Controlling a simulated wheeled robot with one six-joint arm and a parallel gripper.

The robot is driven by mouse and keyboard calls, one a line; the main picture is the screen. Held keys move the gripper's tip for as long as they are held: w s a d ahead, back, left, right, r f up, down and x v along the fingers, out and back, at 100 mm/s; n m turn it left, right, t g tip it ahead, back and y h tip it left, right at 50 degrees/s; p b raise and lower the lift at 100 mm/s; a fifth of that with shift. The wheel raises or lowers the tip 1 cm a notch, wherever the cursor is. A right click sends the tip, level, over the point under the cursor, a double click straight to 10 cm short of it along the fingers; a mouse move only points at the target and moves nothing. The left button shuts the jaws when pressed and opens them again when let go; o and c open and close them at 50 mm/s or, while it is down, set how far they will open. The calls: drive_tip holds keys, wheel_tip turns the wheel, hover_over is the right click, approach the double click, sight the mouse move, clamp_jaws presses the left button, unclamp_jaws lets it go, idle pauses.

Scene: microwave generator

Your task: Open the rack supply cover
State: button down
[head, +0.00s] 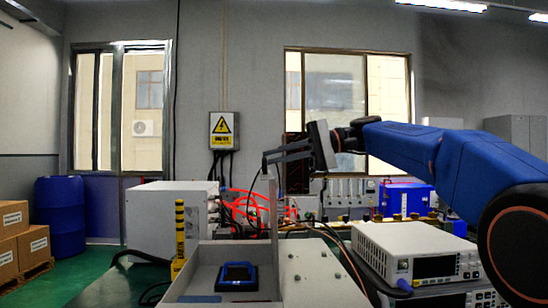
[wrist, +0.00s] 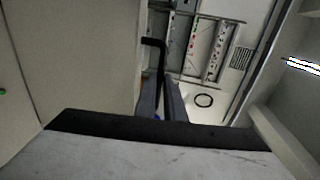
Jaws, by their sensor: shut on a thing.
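My gripper (head: 266,161) reaches in from the right, above the grey open-topped housing (head: 188,262). A thin grey upright panel (head: 273,208) stands at the housing's right side, below the fingers; it looks like the cover, but I cannot tell for sure. In the wrist view my gripper (wrist: 161,104) has its two fingers close together around a black bar with a bent end (wrist: 154,42), which looks like a handle. A large pale flat surface (wrist: 75,60) fills the left of that view. How the bar joins the panel is hidden.
A blue-framed device (head: 238,275) lies in the housing. A yellow post (head: 180,232) and white cabinet (head: 165,215) stand to the left. A white instrument (head: 415,252) is at the right. Red and black cables run behind. A sloped plate with holes (head: 318,275) is beside the housing.

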drive_tip(key=c, duration=1.8)
unclamp_jaws()
drive_tip(key=shift+c, duration=0.2)
drive_tip(key=v, duration=1.7)
drive_tip(key=shift+d, duration=0.25)
